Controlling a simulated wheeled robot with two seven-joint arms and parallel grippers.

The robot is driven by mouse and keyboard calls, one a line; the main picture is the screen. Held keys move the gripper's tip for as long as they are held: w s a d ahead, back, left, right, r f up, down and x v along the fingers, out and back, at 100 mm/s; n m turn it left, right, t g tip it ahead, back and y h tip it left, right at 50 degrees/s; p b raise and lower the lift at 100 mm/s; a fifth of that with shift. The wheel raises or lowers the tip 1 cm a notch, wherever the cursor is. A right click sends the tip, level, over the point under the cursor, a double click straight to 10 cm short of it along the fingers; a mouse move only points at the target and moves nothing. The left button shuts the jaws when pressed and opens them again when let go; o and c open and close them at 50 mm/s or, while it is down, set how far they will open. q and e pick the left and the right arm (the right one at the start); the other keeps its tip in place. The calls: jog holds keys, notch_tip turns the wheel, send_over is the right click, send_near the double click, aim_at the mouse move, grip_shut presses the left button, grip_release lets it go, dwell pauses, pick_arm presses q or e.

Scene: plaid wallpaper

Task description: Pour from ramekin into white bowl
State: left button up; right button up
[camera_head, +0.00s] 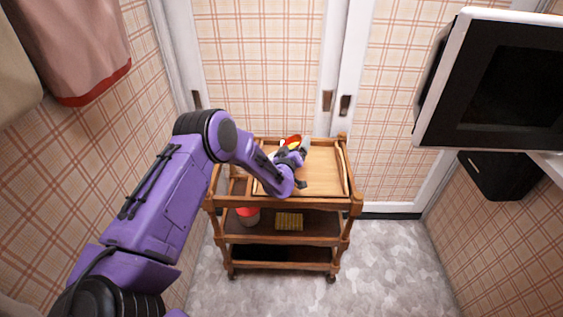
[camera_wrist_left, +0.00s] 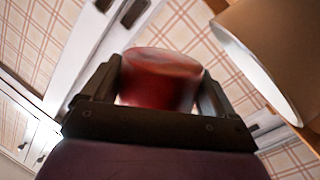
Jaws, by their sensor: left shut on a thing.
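My left gripper (camera_head: 291,153) is over the top shelf of a wooden cart. It is shut on the dark red ramekin (camera_wrist_left: 158,82), which sits between both fingers in the left wrist view and is blurred. In the head view a small red and yellow patch (camera_head: 293,140), likely the ramekin, shows just beyond the gripper. A large shaded tan round thing with a bright white rim (camera_wrist_left: 258,80), likely the white bowl, stands close to the right of the ramekin in the wrist view, apart from it. In the head view the gripper mostly hides the bowl. My right gripper is not in view.
The cart's top shelf (camera_head: 325,175) is bare on its right side. Lower shelves hold a red and white container (camera_head: 248,215) and a yellow item (camera_head: 289,221). White-framed doors stand behind. A screen-like box (camera_head: 500,85) juts in at upper right.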

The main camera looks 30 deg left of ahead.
aim_at(287, 142)
pick_arm(q)
jog(key=shift+s+a+r+n, duration=0.2)
jog(key=shift+a+n, duration=0.05)
jog(key=shift+n, duration=0.05)
jog(key=shift+a, duration=0.15)
jog(key=shift+s+a+r+n+t, duration=0.2)
jog(key=shift+n+t, duration=0.1)
jog(key=shift+n, duration=0.4)
jog(key=shift+s+a+f+n+t+b, duration=0.15)
jog(key=shift+f+n+b, duration=0.1)
jog(key=shift+n+b, duration=0.35)
jog(key=shift+w+a+f+n+t+b, duration=0.15)
jog(key=shift+f+n+b, duration=0.1)
jog(key=shift+n+b, duration=0.3)
jog(key=shift+s+r+n, duration=0.1)
jog(key=shift+r+n, duration=0.1)
jog(key=shift+n, duration=0.05)
jog(key=shift+s+a+r+n+y, duration=0.1)
jog(key=shift+r+n+y, duration=0.1)
jog(key=shift+n, duration=0.35)
jog(key=shift+r+n+y, duration=0.15)
jog(key=shift+n+y, duration=0.05)
jog(key=shift+n, duration=0.35)
jog(key=shift+s+a+r+n, duration=0.1)
jog(key=shift+n, duration=0.3)
jog(key=shift+r+n+t+y+b, duration=0.2)
jog(key=shift+n+t+y+b, duration=0.15)
jog(key=shift+n+b, duration=0.75)
